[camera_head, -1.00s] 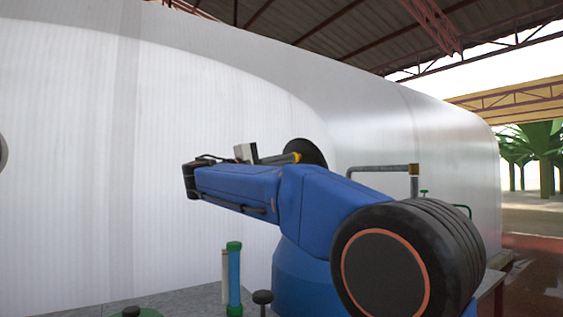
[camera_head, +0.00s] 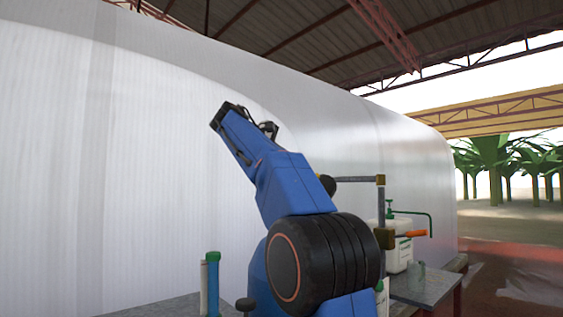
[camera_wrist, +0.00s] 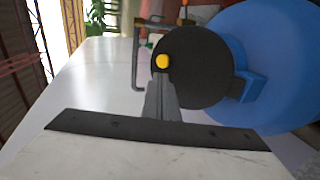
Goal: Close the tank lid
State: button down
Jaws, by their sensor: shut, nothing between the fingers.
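In the wrist view a round black lid (camera_wrist: 190,88) with a yellow knob (camera_wrist: 162,61) stands beside a large round blue body, which looks like the tank (camera_wrist: 275,60). A blue bracket (camera_wrist: 247,87) lies between them. The lid looks swung open. My gripper (camera_wrist: 161,80) is shut and empty; its grey fingers overlap the lid just below the knob in the picture. I cannot tell whether they touch it. In the head view my blue arm hides most of the tank; a dark piece, perhaps the lid's edge (camera_head: 328,185), shows behind the arm.
A pipe (camera_head: 381,205) with an orange-handled valve (camera_head: 410,233) stands right of my arm. A white container (camera_head: 398,256) stands behind it on a grey table (camera_head: 430,287). A blue-green tube (camera_head: 212,285) stands at the left. A pale curved wall fills the background.

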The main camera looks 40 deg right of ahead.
jog(key=d, duration=0.2)
jog(key=y, duration=0.2)
send_near(323, 178)
jog(key=shift+d, duration=0.55)
jog(key=shift+x, duration=2.25)
jog(key=shift+a+f+x, duration=0.1)
jog(key=shift+f+x, duration=0.05)
jog(key=shift+x, duration=0.7)
jog(key=shift+a+f+x, duration=0.1)
jog(key=shift+f+x, duration=0.1)
jog(key=shift+x, duration=0.65)
jog(key=shift+w+d+f+y, duration=0.1)
jog(key=shift+d+f+y, duration=0.2)
jog(key=shift+d+f, duration=0.15)
jog(key=shift+d+f+y, duration=0.6)
jog(key=shift+d+f, duration=0.05)
jog(key=shift+f, duration=0.1)
jog(key=shift+y, duration=0.7)
jog(key=shift+w+d+f, duration=0.1)
jog(key=shift+d+f, duration=0.3)
jog(key=shift+f, duration=0.4)
jog(key=shift+s+d+f, duration=0.1)
jog(key=shift+d+f, duration=0.35)
jog(key=shift+f, duration=0.3)
jog(key=shift+w+d+f, duration=0.1)
jog(key=shift+d+f, duration=0.3)
jog(key=shift+f, duration=0.4)
